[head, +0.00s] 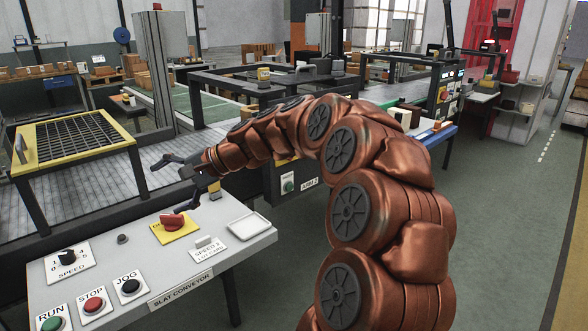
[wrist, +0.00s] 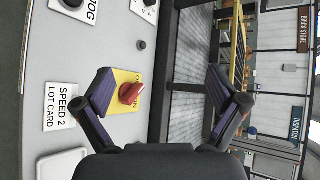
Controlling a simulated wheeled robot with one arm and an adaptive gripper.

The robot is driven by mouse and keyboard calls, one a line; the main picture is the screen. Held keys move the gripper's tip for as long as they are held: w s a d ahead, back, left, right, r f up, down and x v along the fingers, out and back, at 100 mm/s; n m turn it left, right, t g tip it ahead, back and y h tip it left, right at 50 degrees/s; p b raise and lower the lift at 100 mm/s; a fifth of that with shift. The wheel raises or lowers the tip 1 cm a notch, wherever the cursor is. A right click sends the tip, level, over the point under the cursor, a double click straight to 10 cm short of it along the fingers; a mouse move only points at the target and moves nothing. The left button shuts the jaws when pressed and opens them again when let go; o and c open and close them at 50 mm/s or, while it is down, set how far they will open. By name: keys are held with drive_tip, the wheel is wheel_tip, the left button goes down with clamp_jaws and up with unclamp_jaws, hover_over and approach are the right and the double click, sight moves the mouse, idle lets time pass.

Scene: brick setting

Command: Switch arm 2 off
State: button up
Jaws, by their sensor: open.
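The "ARM 2" label (head: 309,183) is on the dark front of a unit behind my arm in the head view. Beside it is a white plate with a small round green control (head: 288,186); its setting is too small to read. My gripper (head: 175,186) is open and empty above the slat conveyor panel, left of and apart from that control. In the wrist view my gripper (wrist: 160,80) has its fingers spread, with a red rotary knob (wrist: 130,93) on a yellow plate (wrist: 124,77) beyond them. The ARM 2 control is not seen there.
The slat conveyor panel (head: 120,262) carries RUN, STOP and JOG buttons, a speed dial (head: 67,257), a lot card (head: 207,250) and a white tray (head: 248,227). A yellow-framed grid (head: 75,138) stands left. Open floor (head: 490,220) lies right of my arm.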

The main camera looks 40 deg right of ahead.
drive_tip(key=w+d+f+m+t+h+b, duration=0.1)
drive_tip(key=w+d+f+m+t+b, duration=0.15)
drive_tip(key=d, duration=0.65)
drive_tip(key=w+d+f+m+t+h+b, duration=0.1)
drive_tip(key=w+d+m+t+b, duration=0.15)
drive_tip(key=d, duration=0.55)
drive_tip(key=w+d+f+m+t+h+b, duration=0.1)
drive_tip(key=w+d+m+t+b, duration=0.15)
drive_tip(key=d, duration=0.65)
drive_tip(key=s+d+f+m+t+h+b, duration=0.1)
drive_tip(key=s+d+f+m+h, duration=0.15)
drive_tip(key=d, duration=0.45)
drive_tip(key=s+d+f+m+t+h+b, duration=0.1)
drive_tip(key=d+m+h, duration=0.15)
drive_tip(key=d, duration=0.45)
drive_tip(key=s+d+f+m+h+b, duration=0.1)
drive_tip(key=s+d+f+m+h, duration=0.15)
drive_tip(key=d, duration=0.45)
drive_tip(key=shift+y, duration=0.45)
drive_tip(key=shift+w+r+b, duration=0.15)
drive_tip(key=shift+w+r, duration=0.05)
drive_tip(key=shift+w, duration=1.25)
drive_tip(key=shift+w+r+b, duration=0.15)
drive_tip(key=shift+w+r, duration=0.05)
drive_tip(key=shift+w, duration=1.2)
drive_tip(key=shift+w+r+b, duration=0.15)
drive_tip(key=shift+w+r, duration=0.05)
drive_tip(key=shift+w, duration=1.25)
drive_tip(key=shift+c, duration=0.3)
drive_tip(key=c, duration=1.1)
